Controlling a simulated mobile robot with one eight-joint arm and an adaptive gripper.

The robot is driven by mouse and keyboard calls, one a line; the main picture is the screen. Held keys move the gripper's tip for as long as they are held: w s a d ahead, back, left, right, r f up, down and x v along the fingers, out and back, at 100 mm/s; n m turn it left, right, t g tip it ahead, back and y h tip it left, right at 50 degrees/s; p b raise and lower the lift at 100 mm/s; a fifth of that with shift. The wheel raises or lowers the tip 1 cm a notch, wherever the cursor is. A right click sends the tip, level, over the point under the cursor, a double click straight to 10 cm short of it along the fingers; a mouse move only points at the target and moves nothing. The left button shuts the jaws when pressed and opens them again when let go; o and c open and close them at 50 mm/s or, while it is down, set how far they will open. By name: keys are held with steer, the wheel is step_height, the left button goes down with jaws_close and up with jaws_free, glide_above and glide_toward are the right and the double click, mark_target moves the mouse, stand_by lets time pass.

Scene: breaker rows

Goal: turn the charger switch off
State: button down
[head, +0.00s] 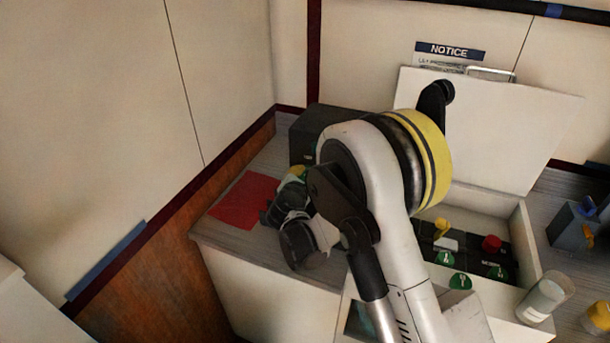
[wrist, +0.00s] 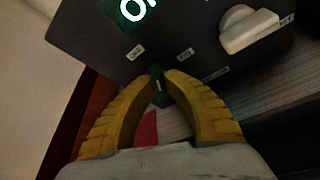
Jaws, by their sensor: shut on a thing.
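A dark box (head: 306,134) stands on the counter by the wall corner in the head view. Its dark face (wrist: 190,28) fills the top of the wrist view. That face has a green sign with white letters (wrist: 137,8), a white knob (wrist: 248,28) at the right and small pale labels too blurred to read surely. My gripper (wrist: 158,82) has its yellow fingers closed together on a small dark green lever (wrist: 157,72) at the face's lower edge. I cannot read whether this is the charger switch. In the head view my arm hides most of the contact.
A red sheet (head: 243,201) lies on the counter left of my arm. Right of my arm is an open white box with a raised lid (head: 500,125), holding a red knob (head: 491,243) and green tags (head: 461,281). A jar (head: 545,297) stands at its front right.

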steer(key=n+g+h+b, duration=0.1)
steer(key=n+h, duration=0.1)
steer(key=n, duration=0.2)
steer(key=shift+h, duration=0.3)
stand_by(0.5)
steer(key=c, duration=1.4)
jaws_free()
steer(key=shift+w, duration=0.1)
steer(key=v, duration=1.2)
steer(key=shift+r, duration=0.1)
